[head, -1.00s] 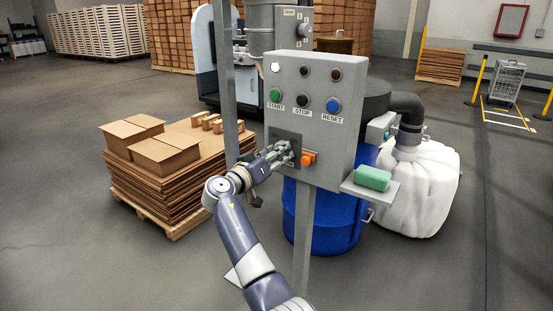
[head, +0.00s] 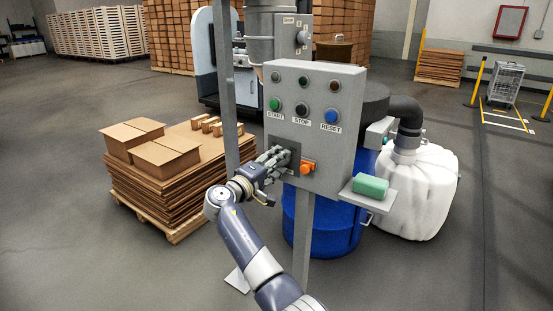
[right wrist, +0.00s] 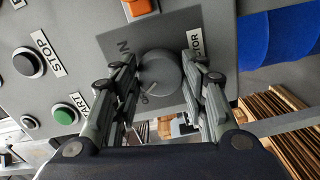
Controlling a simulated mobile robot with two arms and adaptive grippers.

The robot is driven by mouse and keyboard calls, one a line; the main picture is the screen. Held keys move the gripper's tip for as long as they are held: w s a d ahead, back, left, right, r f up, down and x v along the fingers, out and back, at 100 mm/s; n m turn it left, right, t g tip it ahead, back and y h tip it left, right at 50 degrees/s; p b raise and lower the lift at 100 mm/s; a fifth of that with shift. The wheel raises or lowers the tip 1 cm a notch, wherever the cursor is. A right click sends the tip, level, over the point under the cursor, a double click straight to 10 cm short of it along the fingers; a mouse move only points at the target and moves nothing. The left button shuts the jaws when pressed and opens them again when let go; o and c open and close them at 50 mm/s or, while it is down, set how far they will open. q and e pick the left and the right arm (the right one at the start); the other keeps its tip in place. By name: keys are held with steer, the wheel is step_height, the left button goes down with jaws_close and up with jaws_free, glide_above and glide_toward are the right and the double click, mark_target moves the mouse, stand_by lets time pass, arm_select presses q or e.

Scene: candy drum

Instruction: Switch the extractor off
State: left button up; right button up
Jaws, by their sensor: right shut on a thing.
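The grey control box (head: 337,155) stands on a post, with lamps and START, STOP and RESET buttons on its face. Its top left lamp (head: 276,76) is dark. My right gripper (head: 285,160) is at the lower left of the face, covering the switch there in the head view. In the right wrist view, my right gripper (right wrist: 160,60) has its two fingers around a round grey knob (right wrist: 160,75), shut on it. The knob sits on a dark plate with a partly hidden label ending in "CTOR". My left gripper is not in view.
An orange switch (head: 308,168) is close to the right of the gripper. A green block (head: 371,187) lies on a side shelf. A blue drum (head: 325,225) and a white bag (head: 420,195) stand behind. A pallet of cardboard (head: 165,180) is at left.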

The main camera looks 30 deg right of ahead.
steer(key=shift+r+n+p, duration=0.15)
steer(key=shift+n+p, duration=0.4)
steer(key=shift+n, duration=0.55)
steer(key=o, duration=1.1)
steer(key=shift+d, duration=0.15)
steer(key=v, duration=1.2)
steer(key=shift+w, duration=0.1)
